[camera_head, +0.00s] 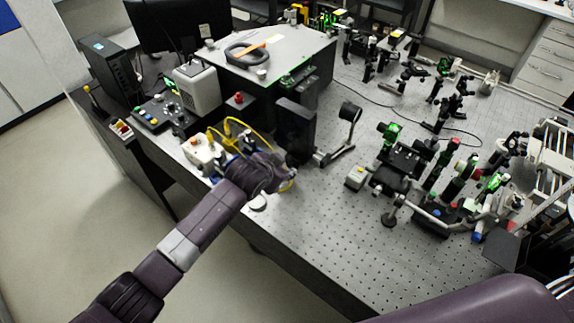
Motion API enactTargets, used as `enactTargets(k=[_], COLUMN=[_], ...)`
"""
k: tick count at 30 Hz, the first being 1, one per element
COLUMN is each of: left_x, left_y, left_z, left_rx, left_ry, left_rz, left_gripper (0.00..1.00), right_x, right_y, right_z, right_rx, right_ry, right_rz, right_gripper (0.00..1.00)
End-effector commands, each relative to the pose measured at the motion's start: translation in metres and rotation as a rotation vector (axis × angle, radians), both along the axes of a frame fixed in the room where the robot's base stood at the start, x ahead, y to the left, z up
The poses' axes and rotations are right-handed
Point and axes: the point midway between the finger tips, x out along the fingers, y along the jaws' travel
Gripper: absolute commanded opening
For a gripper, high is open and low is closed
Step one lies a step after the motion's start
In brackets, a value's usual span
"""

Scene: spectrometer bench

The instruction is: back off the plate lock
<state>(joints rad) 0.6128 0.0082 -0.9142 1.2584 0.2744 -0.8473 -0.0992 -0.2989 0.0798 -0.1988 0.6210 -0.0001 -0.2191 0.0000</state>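My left arm reaches in from the lower left, and my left gripper (284,180) is over the near left part of the bench. Its wrist hides most of the fingers, so I cannot tell whether they are open or shut, or whether they touch anything. A beige box with a red button (202,150) and yellow cables (240,128) lie just left of and behind the gripper. I cannot make out the plate lock with certainty; it may be hidden by the gripper. My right gripper is not in view; a purple part of my body fills the bottom right.
The perforated optical table (310,235) is bare at its front middle. A black upright block (295,130) stands just behind the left gripper. Optics on posts (405,160) crowd the right side. A large grey housing (265,60) and a control box (160,112) stand at the back left.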

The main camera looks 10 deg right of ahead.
Motion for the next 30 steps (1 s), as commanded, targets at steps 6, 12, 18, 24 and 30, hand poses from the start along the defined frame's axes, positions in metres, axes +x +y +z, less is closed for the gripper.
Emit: enactTargets(k=[6, 12, 18, 24, 30], left_x=[0.012, 0.017, 0.017, 0.017, 0.017], left_y=[-0.009, -0.013, -0.013, -0.013, -0.013], left_z=[-0.015, -0.021, -0.021, -0.021, -0.021], left_rx=[0.002, 0.001, 0.0, 0.0, 0.0], left_ry=[0.001, 0.001, 0.0, 0.0, 0.001], left_rz=[0.001, 0.0, 0.0, 0.0, 0.001], left_gripper=[0.29, 0.29, 0.29, 0.19, 0.0], right_x=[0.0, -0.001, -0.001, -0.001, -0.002], right_y=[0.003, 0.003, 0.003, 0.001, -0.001], right_z=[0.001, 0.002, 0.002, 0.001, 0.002], right_rx=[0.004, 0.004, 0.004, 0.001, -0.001], right_ry=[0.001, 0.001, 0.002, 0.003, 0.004], right_rz=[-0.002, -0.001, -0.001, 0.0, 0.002], right_gripper=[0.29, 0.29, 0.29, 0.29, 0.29])
